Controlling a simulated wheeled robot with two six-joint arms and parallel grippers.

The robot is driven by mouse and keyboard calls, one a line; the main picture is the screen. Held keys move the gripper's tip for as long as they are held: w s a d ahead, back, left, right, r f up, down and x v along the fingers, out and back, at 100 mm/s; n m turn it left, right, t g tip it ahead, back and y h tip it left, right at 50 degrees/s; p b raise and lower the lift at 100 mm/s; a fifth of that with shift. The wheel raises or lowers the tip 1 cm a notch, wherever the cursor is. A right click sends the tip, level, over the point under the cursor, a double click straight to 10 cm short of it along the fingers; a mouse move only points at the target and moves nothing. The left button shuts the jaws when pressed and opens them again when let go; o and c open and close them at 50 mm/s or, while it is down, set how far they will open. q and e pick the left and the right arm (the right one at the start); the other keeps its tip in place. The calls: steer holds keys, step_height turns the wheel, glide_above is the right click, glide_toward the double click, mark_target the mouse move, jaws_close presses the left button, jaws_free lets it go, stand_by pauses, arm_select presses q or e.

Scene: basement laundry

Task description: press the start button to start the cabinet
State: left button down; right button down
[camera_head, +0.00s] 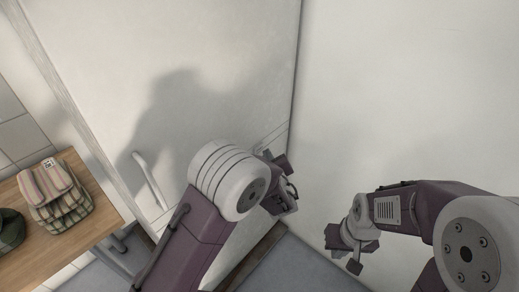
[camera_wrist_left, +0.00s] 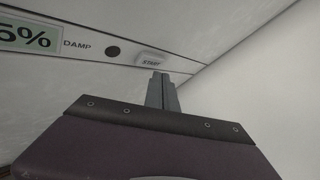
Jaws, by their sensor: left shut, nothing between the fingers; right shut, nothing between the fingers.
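The tall white cabinet (camera_head: 215,60) fills the middle of the head view, with a pale bar handle (camera_head: 150,180) on its front. In the left wrist view, its control strip shows a green display (camera_wrist_left: 28,37) ending in "5%", the word DAMP, a dark round spot (camera_wrist_left: 112,51) and a light start button (camera_wrist_left: 152,60) with lettering. My left gripper (camera_head: 276,158) is shut and empty beside the cabinet front. In the left wrist view its fingertips (camera_wrist_left: 160,76) appear just below the start button; I cannot tell whether they touch it. My right gripper (camera_head: 345,252) is shut, empty and low at the right.
A wooden table (camera_head: 95,222) stands at the left, with a striped folded bag or cloth stack (camera_head: 58,195) and a dark green item (camera_head: 10,228) on it. A plain white wall (camera_head: 410,90) is at the right. Grey floor (camera_head: 290,265) shows between my arms.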

arm_select(q)
steer(key=shift+w+a+b, duration=0.25)
steer(key=shift+a+b, duration=0.1)
steer(key=shift+b, duration=0.05)
steer(key=shift+w+a+b, duration=0.25)
steer(key=shift+a+b, duration=0.05)
stand_by(0.6)
steer(key=shift+s+d, duration=0.5)
steer(key=shift+d, duration=0.15)
steer(key=shift+d, duration=0.1)
